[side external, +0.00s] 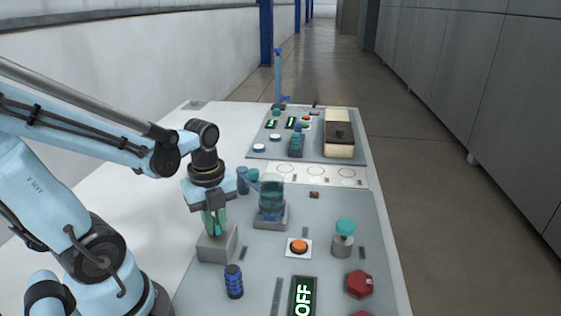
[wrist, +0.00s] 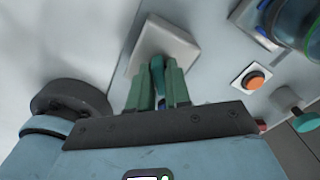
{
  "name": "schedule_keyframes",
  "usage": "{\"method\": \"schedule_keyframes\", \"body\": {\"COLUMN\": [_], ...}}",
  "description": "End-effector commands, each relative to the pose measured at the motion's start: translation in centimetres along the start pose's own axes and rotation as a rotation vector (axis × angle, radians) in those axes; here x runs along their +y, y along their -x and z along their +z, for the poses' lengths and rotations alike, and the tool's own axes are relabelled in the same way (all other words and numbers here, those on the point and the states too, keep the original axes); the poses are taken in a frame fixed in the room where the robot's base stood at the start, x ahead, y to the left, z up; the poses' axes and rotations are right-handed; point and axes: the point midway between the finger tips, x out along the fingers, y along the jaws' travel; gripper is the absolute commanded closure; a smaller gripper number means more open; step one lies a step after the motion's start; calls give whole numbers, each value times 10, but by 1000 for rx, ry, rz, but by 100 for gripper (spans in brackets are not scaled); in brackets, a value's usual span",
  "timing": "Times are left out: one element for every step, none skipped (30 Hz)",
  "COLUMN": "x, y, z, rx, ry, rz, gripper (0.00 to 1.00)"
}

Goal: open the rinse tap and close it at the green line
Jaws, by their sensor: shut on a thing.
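My gripper (side external: 214,222) points down over a pale grey block (side external: 217,246) on the near bench panel. Its green fingers are shut on a teal handle, which shows between them in the wrist view (wrist: 157,76) above the block. A clear beaker (side external: 271,197) with bluish contents stands on a grey base (side external: 270,219) to the right of my gripper. A blue spout-like piece (side external: 250,184) reaches toward the beaker's left side.
An orange button (side external: 299,246), a teal-topped grey post (side external: 344,238), a red knob (side external: 359,284) and an OFF display (side external: 303,297) lie to the right. A dark blue ribbed cylinder (side external: 233,281) stands in front of the block. The white table left of the panel is clear.

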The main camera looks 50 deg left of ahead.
Motion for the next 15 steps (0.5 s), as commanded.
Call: {"method": "schedule_keyframes", "body": {"x": [0,0,0,0,0,0,0,0,0,0,0,0,0,0,0], "y": [0,0,0,0,0,0,0,0,0,0,0,0,0,0,0], "z": [0,0,0,0,0,0,0,0,0,0,0,0,0,0,0], "rx": [0,0,0,0,0,0,0,0,0,0,0,0,0,0,0], "ry": [58,97,148,186,224,275,313,351,401,439,478,528,566,605,655], "rz": [-1,-1,-1,-1,-1,-1,-1,-1,-1,-1,-1,-1,-1,-1,-1], "gripper": [97,97,97,97,97,97,97,97,97,97,97,97,97,97,97]}}
